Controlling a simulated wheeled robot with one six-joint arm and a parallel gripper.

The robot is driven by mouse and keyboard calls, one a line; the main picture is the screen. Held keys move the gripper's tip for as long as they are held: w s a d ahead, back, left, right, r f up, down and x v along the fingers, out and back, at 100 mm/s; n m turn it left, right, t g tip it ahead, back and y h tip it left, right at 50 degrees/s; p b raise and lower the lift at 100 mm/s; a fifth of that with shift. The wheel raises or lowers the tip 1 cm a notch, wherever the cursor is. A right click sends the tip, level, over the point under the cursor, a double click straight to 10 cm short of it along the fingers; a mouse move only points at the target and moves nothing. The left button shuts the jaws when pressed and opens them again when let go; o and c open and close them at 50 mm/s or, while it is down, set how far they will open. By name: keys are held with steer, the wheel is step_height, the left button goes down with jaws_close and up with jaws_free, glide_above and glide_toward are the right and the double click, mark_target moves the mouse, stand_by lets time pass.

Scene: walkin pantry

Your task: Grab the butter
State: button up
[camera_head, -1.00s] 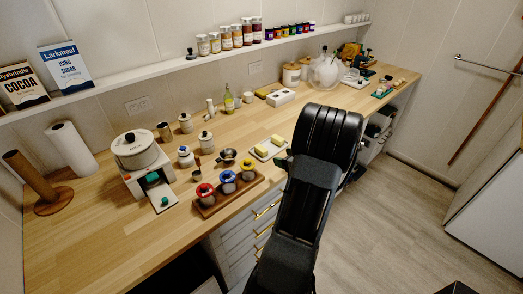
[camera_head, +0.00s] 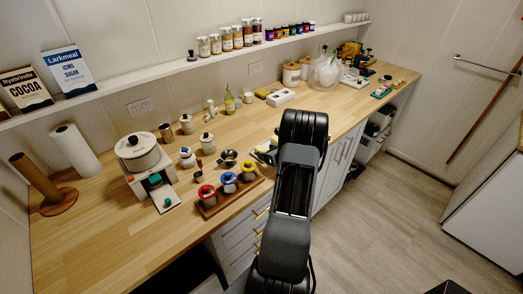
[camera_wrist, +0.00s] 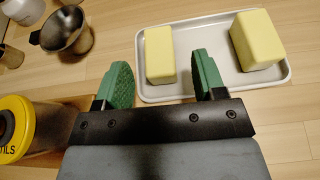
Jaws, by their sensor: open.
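Two pale yellow butter blocks sit on a light grey tray (camera_wrist: 203,85) on the wooden counter in the wrist view. The smaller left block (camera_wrist: 159,55) stands beyond my gripper (camera_wrist: 162,82), roughly in line with the gap between its green fingertips. The larger right block (camera_wrist: 257,40) lies right of the right finger. My gripper is open and empty, its right fingertip overlapping the tray's near part in the picture. In the head view my arm hides most of the tray and butter; a bit of yellow (camera_head: 274,141) shows at its left edge.
A metal pouring cup (camera_wrist: 66,31) and a yellow-lidded jar (camera_wrist: 16,128) stand left of my gripper. In the head view, jars with red, blue and yellow lids sit on a wooden rack (camera_head: 232,197). A white box (camera_head: 280,98) stands farther back. Counter right of the tray is bare.

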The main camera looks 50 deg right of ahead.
steer(key=shift+w+f, duration=0.25)
steer(key=shift+w, duration=0.35)
steer(key=c, duration=1)
